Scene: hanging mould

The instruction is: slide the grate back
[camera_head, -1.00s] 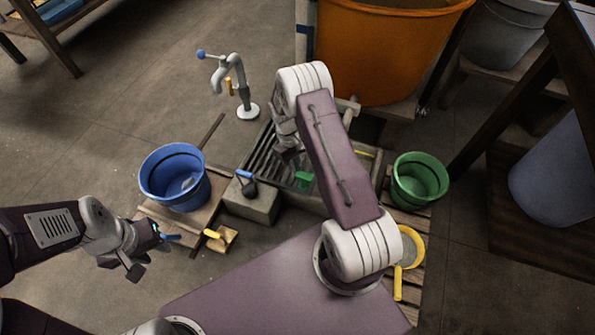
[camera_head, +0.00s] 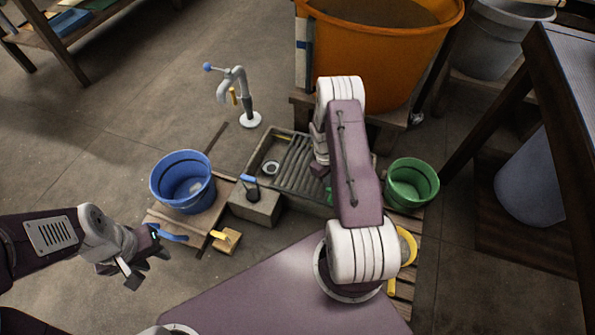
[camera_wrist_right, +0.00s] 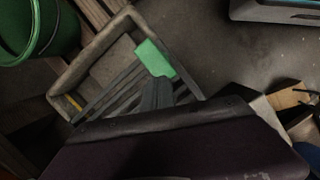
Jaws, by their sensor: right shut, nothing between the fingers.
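The grey slatted grate (camera_head: 298,162) lies over the middle and right of the stone trough (camera_head: 258,157) in the head view. The trough's left end is uncovered and shows a round drain (camera_head: 270,168). My right arm hides the grate's right end. My right gripper (camera_head: 318,148) is mostly hidden by its arm, beside the grate; it is shut and empty. The wrist view shows the grate slats (camera_wrist_right: 125,95) with a green block (camera_wrist_right: 155,58) on them, and open trough towards the green bucket. My left gripper (camera_head: 142,258) is open, left of the trough.
A blue bucket (camera_head: 183,182) stands left of the trough and a green bucket (camera_head: 411,185) right of it. A large orange tub (camera_head: 375,55) fills the back right. A blue-handled tool (camera_head: 172,236) lies beside my left gripper.

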